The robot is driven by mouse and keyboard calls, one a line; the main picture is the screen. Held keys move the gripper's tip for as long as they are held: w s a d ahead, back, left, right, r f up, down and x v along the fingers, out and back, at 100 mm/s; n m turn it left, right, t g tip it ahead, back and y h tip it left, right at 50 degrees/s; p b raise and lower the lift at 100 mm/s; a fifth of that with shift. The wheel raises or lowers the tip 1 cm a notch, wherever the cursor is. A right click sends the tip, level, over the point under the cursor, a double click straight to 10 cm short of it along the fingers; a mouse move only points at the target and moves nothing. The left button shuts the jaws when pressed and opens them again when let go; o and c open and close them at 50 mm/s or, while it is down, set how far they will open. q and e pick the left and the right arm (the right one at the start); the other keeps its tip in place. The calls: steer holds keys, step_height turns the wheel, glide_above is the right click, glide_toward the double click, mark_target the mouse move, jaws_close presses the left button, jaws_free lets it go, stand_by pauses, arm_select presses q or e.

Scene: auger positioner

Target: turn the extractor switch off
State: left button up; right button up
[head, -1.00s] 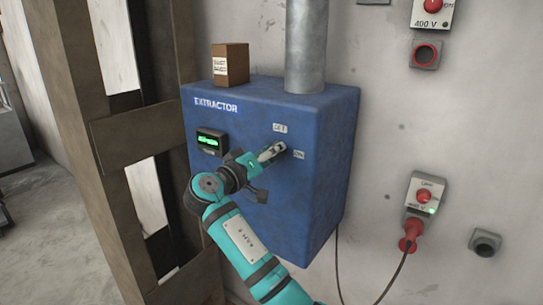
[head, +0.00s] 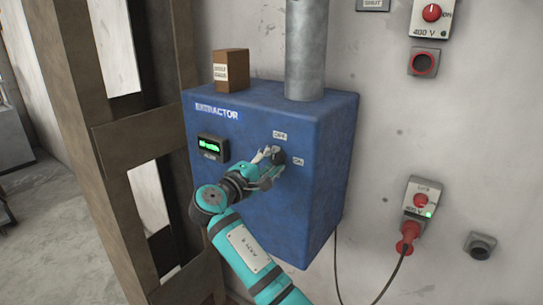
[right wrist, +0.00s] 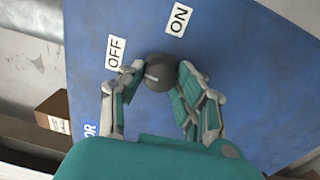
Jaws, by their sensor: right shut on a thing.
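The extractor is a blue box (head: 310,190) on the wall, labelled EXTRACTOR. Its switch is a dark round knob (head: 279,155) on the front face, with an OFF label (head: 280,135) above it and an ON label (head: 298,162) to its right. In the right wrist view the knob (right wrist: 159,72) sits between the two fingers of my right gripper (right wrist: 157,76), which is shut on it. A pale mark shows on the knob's left part, on the OFF label's (right wrist: 115,53) side; its exact setting is hard to read. My left gripper is not in view.
A green-lit display (head: 212,147) is left of the knob. A brown box (head: 231,70) and a metal duct (head: 306,50) stand on top. Wooden posts (head: 85,150) rise at left. A socket with a red plug (head: 408,236) and cable is at right.

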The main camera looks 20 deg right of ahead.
steer(key=shift+r+n+p, duration=0.2)
steer(key=shift+n+p, duration=0.1)
steer(key=shift+n, duration=0.3)
steer(key=o, duration=0.9)
steer(key=shift+c, duration=0.2)
steer(key=shift+o, duration=1.3)
steer(key=shift+w+d+f, duration=0.1)
steer(key=shift+f, duration=0.05)
steer(key=v, duration=0.7)
steer(key=shift+a, duration=0.2)
